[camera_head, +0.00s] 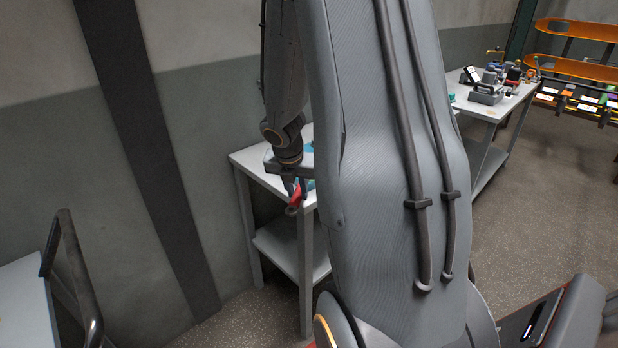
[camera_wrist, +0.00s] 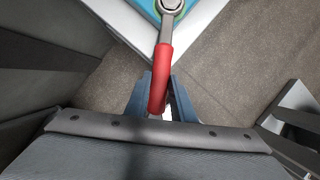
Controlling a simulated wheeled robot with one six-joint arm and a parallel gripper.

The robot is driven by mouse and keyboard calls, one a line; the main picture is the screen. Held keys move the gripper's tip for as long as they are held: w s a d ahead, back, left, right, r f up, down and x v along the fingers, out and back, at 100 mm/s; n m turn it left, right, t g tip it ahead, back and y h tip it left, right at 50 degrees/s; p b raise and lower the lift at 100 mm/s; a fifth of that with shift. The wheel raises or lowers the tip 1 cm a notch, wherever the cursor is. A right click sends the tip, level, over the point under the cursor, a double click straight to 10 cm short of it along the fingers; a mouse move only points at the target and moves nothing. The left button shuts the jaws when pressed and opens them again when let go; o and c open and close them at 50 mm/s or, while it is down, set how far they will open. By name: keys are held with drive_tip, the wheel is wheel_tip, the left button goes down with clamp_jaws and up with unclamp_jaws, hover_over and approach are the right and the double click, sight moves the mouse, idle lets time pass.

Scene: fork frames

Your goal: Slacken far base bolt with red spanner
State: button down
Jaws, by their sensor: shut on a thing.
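My gripper (camera_head: 295,190) is shut on the red spanner (camera_head: 297,195), beside the front corner of a small white table (camera_head: 243,160). In the wrist view the spanner's red handle (camera_wrist: 161,75) lies between my gripper's blue-grey fingers (camera_wrist: 158,100). Its metal shaft runs up to a ring-shaped head at the top edge, over a teal surface (camera_wrist: 148,6) on the table corner. A round metal piece shows inside the head; I cannot tell whether it is the far base bolt or how the head sits on it. My arm hides much of the table in the head view.
The small table has a lower shelf (camera_head: 280,250). A longer workbench (camera_head: 482,108) with tools stands at the back right, near an orange rack (camera_head: 572,68). A cart with a dark rail (camera_head: 75,265) is at the lower left. Open floor (camera_head: 540,200) lies at the right.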

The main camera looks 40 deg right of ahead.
drive_tip(key=shift+s+d+n+p, duration=0.6)
drive_tip(key=shift+p, duration=0.25)
idle(0.5)
drive_tip(key=shift+s+d+r+n+t+y+p, duration=0.1)
drive_tip(key=shift+s+d+n+t+y+p, duration=0.2)
drive_tip(key=shift+s+d+n+p, duration=0.35)
drive_tip(key=shift+s+d+n+t+y+p, duration=0.2)
drive_tip(key=shift+s+d+n+y+p, duration=0.15)
drive_tip(key=shift+d+n+p, duration=0.55)
idle(0.8)
drive_tip(key=shift+s+d+n+y+p, duration=0.3)
drive_tip(key=shift+d+n+p, duration=0.4)
drive_tip(key=shift+p, duration=0.4)
drive_tip(key=shift+s+d+n+y+p, duration=0.15)
drive_tip(key=shift+s+d+n+p, duration=0.4)
drive_tip(key=shift+p, duration=0.55)
idle(1.1)
drive_tip(key=shift+w+a+t+b, duration=0.25)
drive_tip(key=shift+w+t+b, duration=0.1)
drive_tip(key=shift+b, duration=0.25)
idle(0.4)
